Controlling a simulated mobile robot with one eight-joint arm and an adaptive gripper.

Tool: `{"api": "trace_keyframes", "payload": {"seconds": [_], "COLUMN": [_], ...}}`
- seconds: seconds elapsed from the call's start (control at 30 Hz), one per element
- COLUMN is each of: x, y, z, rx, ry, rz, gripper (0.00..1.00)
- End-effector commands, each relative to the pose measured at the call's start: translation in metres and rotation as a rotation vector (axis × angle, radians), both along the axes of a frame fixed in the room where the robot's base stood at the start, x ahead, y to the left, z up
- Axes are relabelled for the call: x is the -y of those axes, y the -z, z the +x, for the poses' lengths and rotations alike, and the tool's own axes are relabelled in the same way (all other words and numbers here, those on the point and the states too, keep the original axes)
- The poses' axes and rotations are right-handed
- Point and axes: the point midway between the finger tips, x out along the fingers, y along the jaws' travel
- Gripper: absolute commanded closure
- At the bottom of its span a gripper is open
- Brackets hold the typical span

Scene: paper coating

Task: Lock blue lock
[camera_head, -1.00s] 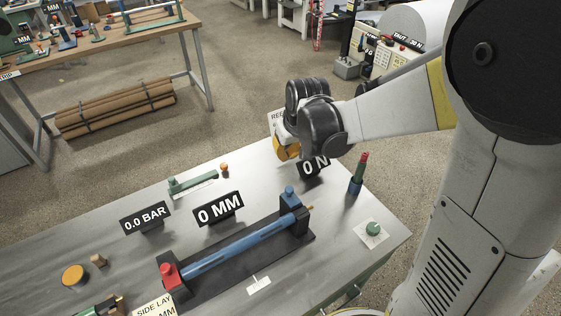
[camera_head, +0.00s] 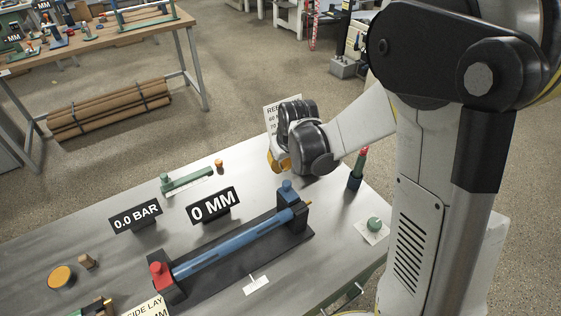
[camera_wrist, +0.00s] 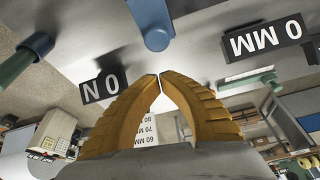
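The blue lock (camera_head: 287,189) is a small blue knob on a block at the right end of a blue roller (camera_head: 230,246) on a black base. In the wrist view, the blue lock (camera_wrist: 157,38) shows at top centre, just beyond the fingertips. A red lock (camera_head: 159,272) stands at the roller's left end. My gripper (camera_head: 276,164) is behind the blue lock, above the table and apart from it. In the wrist view, the yellow fingertips of my gripper (camera_wrist: 160,76) meet with almost no gap and nothing between them.
A 0 MM sign (camera_head: 213,206) and a 0.0 BAR sign (camera_head: 136,217) stand behind the roller. A green post with a red tip (camera_head: 357,168) stands to the right. A green button (camera_head: 374,224) is at front right. The wrist view shows a 0 N sign (camera_wrist: 104,88).

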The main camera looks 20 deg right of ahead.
Motion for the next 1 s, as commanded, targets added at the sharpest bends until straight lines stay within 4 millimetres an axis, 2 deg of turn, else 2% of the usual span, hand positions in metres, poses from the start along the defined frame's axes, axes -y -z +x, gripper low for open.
{"api": "trace_keyframes", "payload": {"seconds": [0.2, 0.67, 0.9, 1.0], "x": [0.002, 0.004, 0.014, 0.016], "y": [0.002, 0.001, 0.001, 0.001], "z": [-0.02, -0.026, -0.063, -0.071], "rx": [0.0, 0.0, -0.001, 0.0], "ry": [0.0, 0.001, 0.001, 0.001], "rz": [0.0, 0.0, -0.001, -0.001], "gripper": [1.0, 1.0, 1.0, 1.0]}}
